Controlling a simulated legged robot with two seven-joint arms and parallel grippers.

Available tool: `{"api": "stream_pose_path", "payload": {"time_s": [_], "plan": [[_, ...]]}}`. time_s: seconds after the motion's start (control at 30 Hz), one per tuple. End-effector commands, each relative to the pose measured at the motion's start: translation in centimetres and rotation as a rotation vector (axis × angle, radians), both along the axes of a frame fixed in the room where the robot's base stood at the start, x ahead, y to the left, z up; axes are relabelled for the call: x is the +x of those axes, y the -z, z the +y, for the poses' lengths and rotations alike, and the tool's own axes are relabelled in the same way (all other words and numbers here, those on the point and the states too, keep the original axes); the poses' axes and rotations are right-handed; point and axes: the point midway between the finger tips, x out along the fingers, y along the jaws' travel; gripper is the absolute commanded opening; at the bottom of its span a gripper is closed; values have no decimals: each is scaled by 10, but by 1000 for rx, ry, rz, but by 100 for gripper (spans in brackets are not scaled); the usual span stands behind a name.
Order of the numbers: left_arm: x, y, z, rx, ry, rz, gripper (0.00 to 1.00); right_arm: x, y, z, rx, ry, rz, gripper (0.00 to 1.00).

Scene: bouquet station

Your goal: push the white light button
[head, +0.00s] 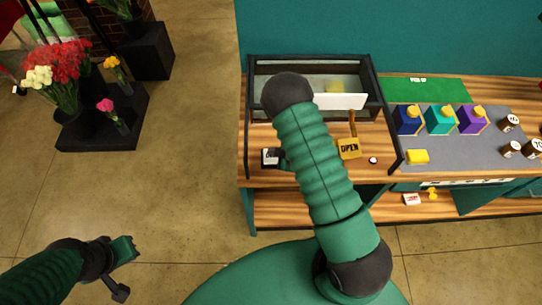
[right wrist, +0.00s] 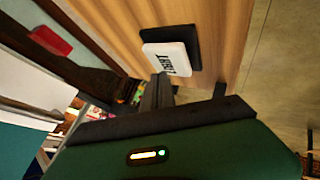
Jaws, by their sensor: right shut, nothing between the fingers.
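The white light button (right wrist: 170,58) carries dark lettering and sits on a black base (right wrist: 184,38) on the wooden counter. In the head view the button (head: 270,158) is near the counter's front left corner, just left of my right arm. My right gripper (right wrist: 162,80) is shut and empty, with its fingertips at the edge of the button. I cannot tell whether they touch it. In the head view my forearm hides most of this gripper. My left gripper (head: 122,268) hangs low over the floor at the left, away from the counter; its jaw opening is unclear.
A dark-framed case (head: 372,75) stands behind. Blue, teal and purple boxes (head: 440,120) sit on a grey mat. Flowers (head: 60,75) stand at far left; floor between is free.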

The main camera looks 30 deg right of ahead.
Motion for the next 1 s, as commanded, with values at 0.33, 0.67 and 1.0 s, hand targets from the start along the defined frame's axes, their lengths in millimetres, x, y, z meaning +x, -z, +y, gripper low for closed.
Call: {"api": "stream_pose_path", "payload": {"time_s": [0.33,0.67,1.0], "plan": [[0,8,0,0,0,0,0,-1,9,-3,0,1,-1,0],[0,9,0,0,0,0,0,-1,10,-3,-1,1,1,0],[0,8,0,0,0,0,0,-1,9,-2,0,-1,1,0]]}}
